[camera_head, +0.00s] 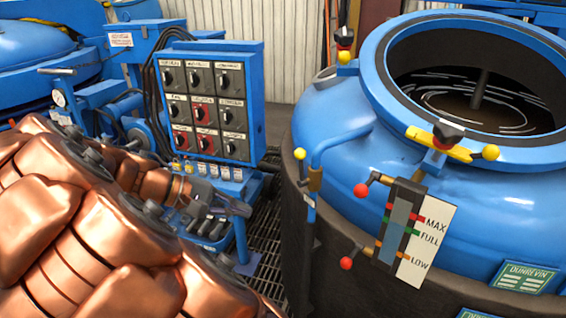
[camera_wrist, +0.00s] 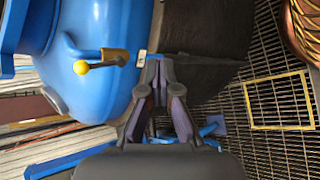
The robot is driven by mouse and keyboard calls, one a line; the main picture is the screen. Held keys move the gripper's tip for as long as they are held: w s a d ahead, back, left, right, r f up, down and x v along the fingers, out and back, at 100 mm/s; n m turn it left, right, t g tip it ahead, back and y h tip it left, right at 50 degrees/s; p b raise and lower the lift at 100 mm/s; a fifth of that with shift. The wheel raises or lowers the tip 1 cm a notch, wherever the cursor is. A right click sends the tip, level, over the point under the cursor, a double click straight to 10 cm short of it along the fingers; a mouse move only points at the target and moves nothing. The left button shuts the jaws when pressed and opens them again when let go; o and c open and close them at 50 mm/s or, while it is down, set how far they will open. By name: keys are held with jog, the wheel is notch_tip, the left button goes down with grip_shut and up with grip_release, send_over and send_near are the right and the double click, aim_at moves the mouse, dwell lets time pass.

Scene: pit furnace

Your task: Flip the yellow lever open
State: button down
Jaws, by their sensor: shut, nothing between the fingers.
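The yellow-ball lever (camera_head: 299,154) sits on a brass valve (camera_head: 315,179) on the blue pipe at the left side of the blue furnace. In the wrist view the yellow ball (camera_wrist: 81,67) is at the left, on a short arm leading to the brass valve (camera_wrist: 115,57). My gripper (camera_head: 246,209) is shut and empty, left of and lower than the lever in the head view. In the wrist view its fingertips (camera_wrist: 158,62) are to the right of the valve and apart from the lever.
A blue control panel (camera_head: 212,105) with several knobs stands behind my gripper. A level gauge (camera_head: 403,225) with red-ball handles and a yellow clamp (camera_head: 438,144) are on the furnace (camera_head: 345,125). Grating floor (camera_wrist: 225,125) lies below. The gap between panel and furnace is narrow.

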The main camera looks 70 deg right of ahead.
aim_at(301, 169)
jog(key=w+d+f+g+h+b, duration=0.1)
jog(key=w+d+g+h+b, duration=0.35)
jog(key=w+d, duration=0.65)
jog(key=s+d+r+h+p, duration=0.1)
jog(key=s+d+p, duration=0.3)
jog(key=s+d, duration=0.5)
jog(key=shift+s+r+n+g, duration=0.45)
jog(key=shift+s+r, duration=0.4)
jog(key=shift+s, duration=0.9)
jog(key=shift+m, duration=0.25)
